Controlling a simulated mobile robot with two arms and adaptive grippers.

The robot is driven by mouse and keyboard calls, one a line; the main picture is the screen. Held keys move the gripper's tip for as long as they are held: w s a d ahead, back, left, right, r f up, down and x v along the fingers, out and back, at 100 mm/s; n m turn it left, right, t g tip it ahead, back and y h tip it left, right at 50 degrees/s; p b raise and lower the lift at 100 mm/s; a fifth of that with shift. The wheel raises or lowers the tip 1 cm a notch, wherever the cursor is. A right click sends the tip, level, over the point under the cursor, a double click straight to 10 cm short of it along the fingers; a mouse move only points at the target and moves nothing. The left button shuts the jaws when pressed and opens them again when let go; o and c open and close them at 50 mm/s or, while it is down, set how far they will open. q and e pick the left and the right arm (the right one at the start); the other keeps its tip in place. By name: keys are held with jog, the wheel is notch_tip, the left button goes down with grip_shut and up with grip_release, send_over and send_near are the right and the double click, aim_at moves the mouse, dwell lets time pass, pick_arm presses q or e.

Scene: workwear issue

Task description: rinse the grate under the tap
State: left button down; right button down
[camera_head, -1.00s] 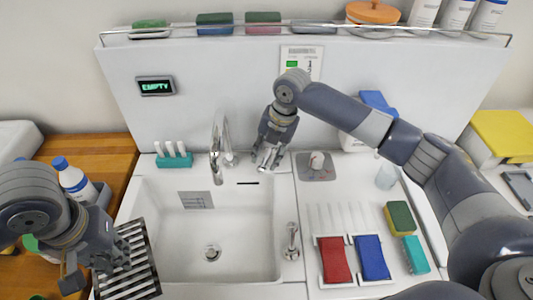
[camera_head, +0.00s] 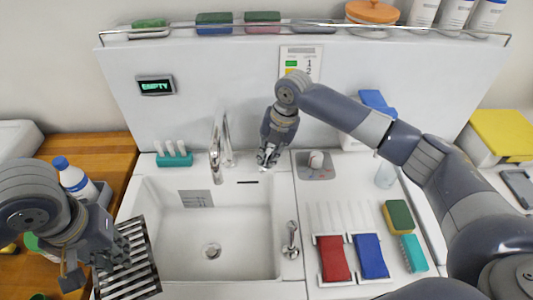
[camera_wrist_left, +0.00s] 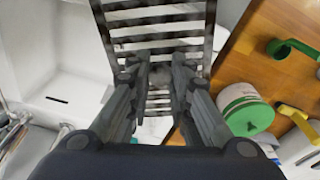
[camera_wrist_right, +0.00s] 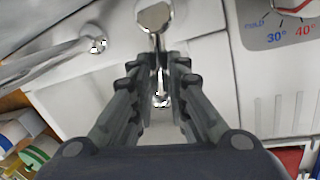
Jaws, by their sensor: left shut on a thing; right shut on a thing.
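The grate (camera_head: 143,262), a slatted metal rack, is held at the left front edge of the sink (camera_head: 262,225). My left gripper (camera_head: 112,262) is shut on it; in the left wrist view the grate (camera_wrist_left: 155,16) runs up from between the fingers. The chrome tap (camera_head: 217,158) arches over the back of the sink, with no water visible from it. My right gripper (camera_head: 266,160) is right of the tap, shut on a chrome lever (camera_wrist_right: 154,18) whose rounded end shows beyond the fingertips in the right wrist view. The fingers partly hide the lever.
A dial (camera_head: 317,162) sits right of my right gripper. A red cloth (camera_head: 333,259), a blue cloth (camera_head: 371,257) and a sponge (camera_head: 399,217) lie on the right worktop. A bottle (camera_head: 75,182) stands left of the sink. The sink basin looks clear.

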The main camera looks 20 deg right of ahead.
jog(key=shift+s+d+f+n+g, duration=0.15)
jog(key=shift+s+d+n+g, duration=0.2)
jog(key=shift+n, duration=0.65)
jog(key=c, duration=1.6)
grip_release()
jog(key=shift+s, duration=0.1)
jog(key=shift+o, duration=0.2)
jog(key=shift+r, duration=0.2)
jog(key=v, duration=1.2)
jog(key=shift+s+f, duration=0.15)
jog(key=shift+s, duration=0.05)
